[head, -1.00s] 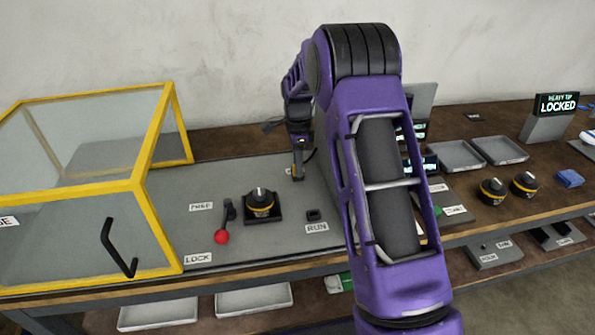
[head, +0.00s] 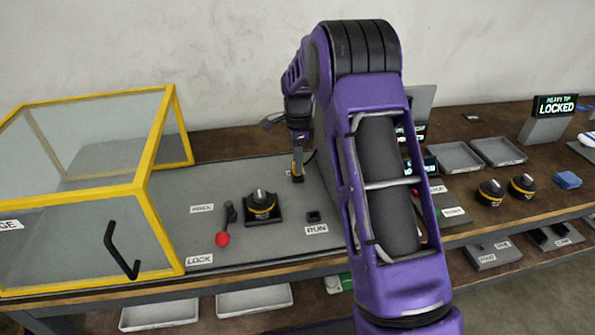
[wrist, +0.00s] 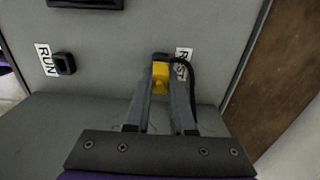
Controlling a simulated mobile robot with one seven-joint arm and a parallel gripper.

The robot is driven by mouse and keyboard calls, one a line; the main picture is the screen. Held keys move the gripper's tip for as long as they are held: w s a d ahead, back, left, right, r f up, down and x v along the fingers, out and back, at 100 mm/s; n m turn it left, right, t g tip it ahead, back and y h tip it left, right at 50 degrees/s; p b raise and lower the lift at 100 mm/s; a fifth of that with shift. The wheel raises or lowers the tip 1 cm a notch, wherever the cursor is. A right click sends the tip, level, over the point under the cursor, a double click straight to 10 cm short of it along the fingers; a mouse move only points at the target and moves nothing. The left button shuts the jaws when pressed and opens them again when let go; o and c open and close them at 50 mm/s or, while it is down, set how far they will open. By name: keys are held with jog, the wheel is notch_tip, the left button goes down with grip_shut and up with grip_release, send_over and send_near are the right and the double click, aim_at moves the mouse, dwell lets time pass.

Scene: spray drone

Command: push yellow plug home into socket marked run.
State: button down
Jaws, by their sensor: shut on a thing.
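The yellow plug (wrist: 160,76) is between the fingertips of my gripper (wrist: 160,82) in the wrist view, which are shut on it. The plug sits at a dark socket beside a label that seems to read REST (wrist: 183,66), partly covered; how deep it sits is unclear. A black cable (wrist: 192,80) curves beside the right finger. The RUN socket (wrist: 64,63) is empty, to the left of the plug in the wrist view. In the head view the RUN socket (head: 313,216) is nearer the front edge than my gripper (head: 297,177).
A yellow-framed clear guard (head: 160,130) is further left. The grey panel (head: 285,245) is bare around the RUN socket.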

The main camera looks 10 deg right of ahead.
jog(key=shift+r+p, duration=1.05)
jog(key=shift+r, duration=1.1)
jog(key=s+d+r+b, duration=0.1)
jog(key=s+b, duration=0.3)
jog(key=s, duration=1.1)
jog(key=shift+r, duration=0.65)
jog(key=shift+f+b, duration=1.85)
jog(key=shift+f, duration=1.1)
jog(key=shift+f+b, duration=0.4)
jog(key=shift+f, duration=0.85)
jog(key=c, duration=0.7)
grip_release()
